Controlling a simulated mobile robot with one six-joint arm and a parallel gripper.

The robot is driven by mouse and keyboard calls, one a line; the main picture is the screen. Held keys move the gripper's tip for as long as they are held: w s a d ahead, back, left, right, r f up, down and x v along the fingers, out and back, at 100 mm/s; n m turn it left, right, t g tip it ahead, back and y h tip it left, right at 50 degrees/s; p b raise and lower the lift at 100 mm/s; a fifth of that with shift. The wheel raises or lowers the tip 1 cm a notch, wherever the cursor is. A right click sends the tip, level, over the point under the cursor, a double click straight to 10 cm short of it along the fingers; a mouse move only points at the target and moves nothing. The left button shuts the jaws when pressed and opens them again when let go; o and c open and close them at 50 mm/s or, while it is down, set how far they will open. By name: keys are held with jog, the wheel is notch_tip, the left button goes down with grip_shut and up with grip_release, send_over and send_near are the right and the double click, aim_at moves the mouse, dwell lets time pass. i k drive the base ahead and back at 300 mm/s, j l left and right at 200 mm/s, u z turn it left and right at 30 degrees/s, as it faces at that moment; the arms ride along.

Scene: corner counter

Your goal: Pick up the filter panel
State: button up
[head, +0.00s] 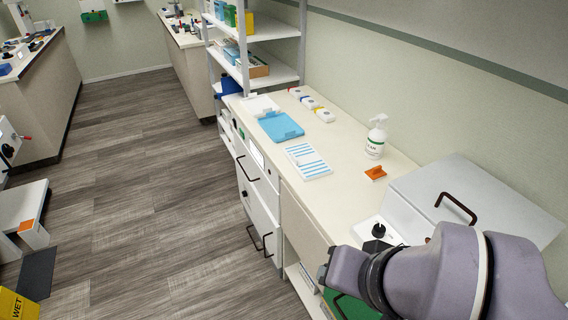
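A flat white panel with blue stripes (307,161) lies on the counter, near its front edge. It looks most like the filter panel, though I cannot read any label on it. A blue flat tray or board (280,127) lies just behind it, apart from it. My arm reaches in from the bottom right, and its purple-grey links cover part of the counter there. My gripper's fingers do not show, and the striped panel is well away from the visible arm.
A white spray bottle (376,138) and an orange piece (375,173) stand right of the panel. A grey box with a dark handle (475,200) fills the counter's right end. Drawer handles (252,235) stick out in front. Shelves (262,70) rise behind.

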aim_at(307, 162)
jog(key=i+j+z, duration=0.65)
jog(key=j, duration=0.35)
jog(key=i+j+z, duration=0.4)
jog(key=j, duration=0.45)
jog(key=i+j+z, duration=0.2)
jog(key=j, duration=0.25)
jog(key=j+z, duration=0.25)
jog(key=j, duration=0.2)
jog(key=i+j+z, duration=0.2)
jog(key=j, duration=0.3)
jog(key=k, duration=0.1)
